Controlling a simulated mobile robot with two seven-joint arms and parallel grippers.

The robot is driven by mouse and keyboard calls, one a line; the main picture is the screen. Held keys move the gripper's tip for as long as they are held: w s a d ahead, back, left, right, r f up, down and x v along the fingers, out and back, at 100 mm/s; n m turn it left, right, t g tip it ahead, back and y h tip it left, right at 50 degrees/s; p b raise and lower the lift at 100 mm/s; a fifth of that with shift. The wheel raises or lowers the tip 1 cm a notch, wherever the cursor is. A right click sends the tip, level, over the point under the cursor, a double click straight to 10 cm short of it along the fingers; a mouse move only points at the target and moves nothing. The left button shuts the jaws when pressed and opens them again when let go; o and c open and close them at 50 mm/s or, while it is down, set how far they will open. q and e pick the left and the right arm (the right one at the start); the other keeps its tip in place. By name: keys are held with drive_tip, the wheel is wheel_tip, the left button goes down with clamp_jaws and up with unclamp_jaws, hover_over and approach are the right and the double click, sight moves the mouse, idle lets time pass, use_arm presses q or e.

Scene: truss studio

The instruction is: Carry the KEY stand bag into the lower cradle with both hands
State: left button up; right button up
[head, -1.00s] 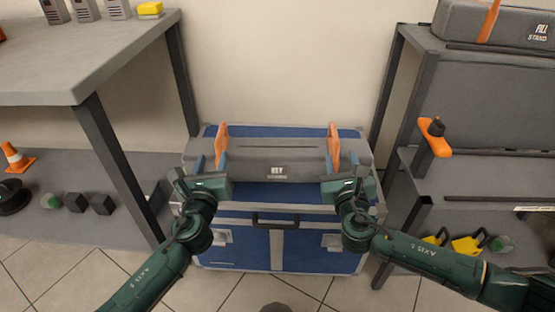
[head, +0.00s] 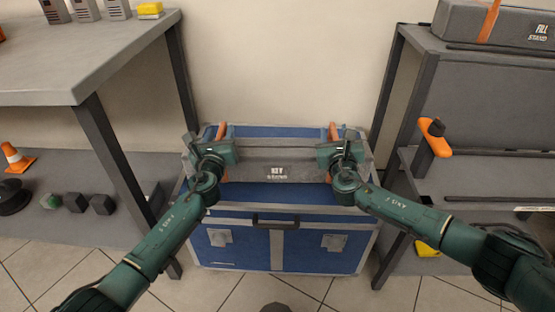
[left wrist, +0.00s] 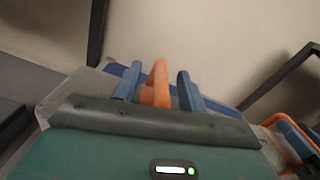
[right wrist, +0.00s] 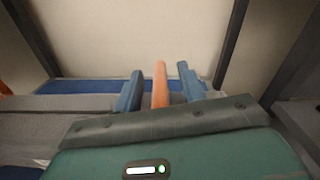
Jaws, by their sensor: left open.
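The KEY stand bag (head: 272,171) is a long grey bag lying across a blue flight case (head: 240,243). Orange straps stand up at its left end (head: 222,129) and right end (head: 334,130). My left gripper (head: 219,143) is open over the left end; in the left wrist view its blue fingers stand either side of the orange strap (left wrist: 156,84). My right gripper (head: 335,143) is open over the right end, its fingers either side of the strap (right wrist: 160,84) with gaps showing. The lower level of the right rack (head: 465,180) looks empty in front; I cannot make out its cradle clearly.
The right rack carries a FILL STAND bag (head: 500,25) on top and an orange-handled knob (head: 435,138) on its near side. A grey table (head: 90,65) stands left, with a lower shelf holding a small cone (head: 17,158).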

use_arm(q)
drive_tip(key=shift+c, duration=0.2)
use_arm(e)
drive_tip(key=shift+c, duration=0.3)
use_arm(q)
clamp_jaws()
use_arm(e)
clamp_jaws()
idle(0.4)
use_arm(q)
drive_tip(key=shift+r, duration=0.3)
use_arm(e)
drive_tip(key=shift+r, duration=0.2)
